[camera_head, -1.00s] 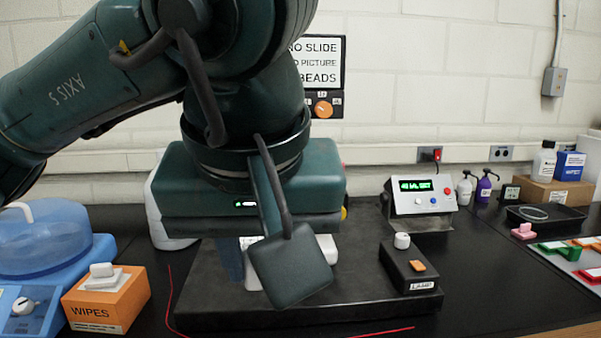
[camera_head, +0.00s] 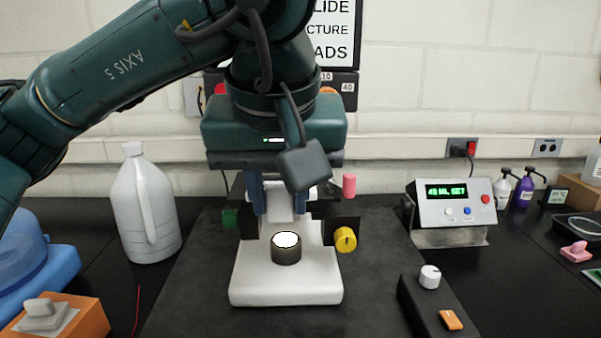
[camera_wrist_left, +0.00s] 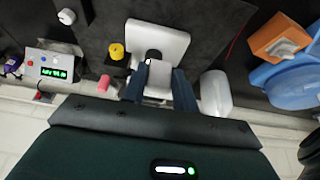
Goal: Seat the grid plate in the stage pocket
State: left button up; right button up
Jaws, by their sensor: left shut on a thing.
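My left gripper (camera_head: 281,208) is above the back of a white microscope-like stand (camera_head: 286,290), its two blue fingers pointing down. It is shut on a pale piece, which I take to be the grid plate (camera_head: 279,203); the pale piece also shows between the fingers in the left wrist view (camera_wrist_left: 158,80). No grid marks can be made out. Dark stage parts (camera_head: 343,217) show beside the fingers. The stage pocket cannot be made out, and I cannot tell whether the plate touches the stage. My right gripper is not in view.
A black lamp cylinder (camera_head: 286,254) with a lit top stands on the stand's base. A yellow knob (camera_head: 345,239) and pink cylinder (camera_head: 349,185) are at its right. A white jug (camera_head: 145,205) stands left; a control box (camera_head: 450,205) and switch block (camera_head: 433,300) stand right.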

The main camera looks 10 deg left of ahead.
pick_arm(q)
jog(key=w+a+f+p, duration=0.1)
jog(key=w, duration=0.4)
jog(key=w+a+f+p, duration=0.1)
jog(key=w+a+f, duration=0.1)
jog(key=w, duration=0.4)
jog(key=shift+f+p, duration=0.25)
jog(key=shift+p, duration=0.15)
jog(key=shift+w, duration=0.1)
jog(key=shift+f, duration=0.25)
jog(key=o, duration=1)
jog(key=shift+r, duration=0.1)
jog(key=shift+c, duration=0.2)
jog(key=v, duration=1.2)
jog(key=shift+r, duration=0.15)
